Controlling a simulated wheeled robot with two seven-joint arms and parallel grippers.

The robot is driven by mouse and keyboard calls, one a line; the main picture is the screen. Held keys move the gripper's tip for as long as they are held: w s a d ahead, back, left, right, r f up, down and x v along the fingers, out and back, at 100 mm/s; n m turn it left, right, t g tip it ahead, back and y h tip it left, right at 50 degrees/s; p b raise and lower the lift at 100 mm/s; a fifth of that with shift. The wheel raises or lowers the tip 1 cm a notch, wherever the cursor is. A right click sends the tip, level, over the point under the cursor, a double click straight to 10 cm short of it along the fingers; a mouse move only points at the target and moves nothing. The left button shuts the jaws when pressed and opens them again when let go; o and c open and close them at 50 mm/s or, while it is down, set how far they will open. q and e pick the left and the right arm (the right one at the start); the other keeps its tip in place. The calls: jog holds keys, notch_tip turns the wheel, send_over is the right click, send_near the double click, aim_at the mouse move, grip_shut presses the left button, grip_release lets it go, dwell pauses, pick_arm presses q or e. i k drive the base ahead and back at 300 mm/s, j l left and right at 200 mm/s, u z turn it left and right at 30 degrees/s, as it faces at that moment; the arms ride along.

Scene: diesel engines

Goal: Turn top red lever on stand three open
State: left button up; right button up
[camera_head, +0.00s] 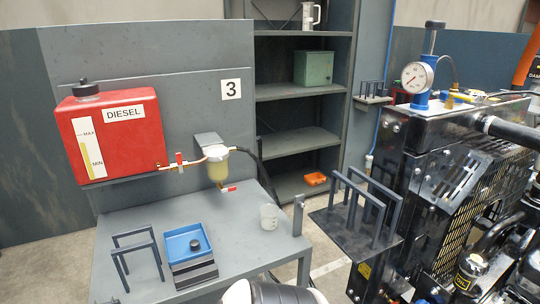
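On the stand marked with a 3 (231,89), a small top red lever (179,158) sits on the copper fuel pipe (190,163) between the red diesel tank (115,132) and the fuel filter (218,167). The lever looks upright, across the run of the pipe. A second red lever (229,189) sits below the filter bowl and points to the right. Neither gripper can be made out. A white and black rounded part at the bottom middle edge looks like one of my arm links, but I cannot tell which arm.
The grey bench (235,245) below holds a blue tray (186,244), a dark rack (137,252) and a clear beaker (268,216). A black engine (440,180) with a rack shelf (350,237) stands at right. Shelves (300,90) are behind. The space before the levers looks clear.

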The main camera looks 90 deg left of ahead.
aim_at(178, 156)
jog(key=u, duration=3.35)
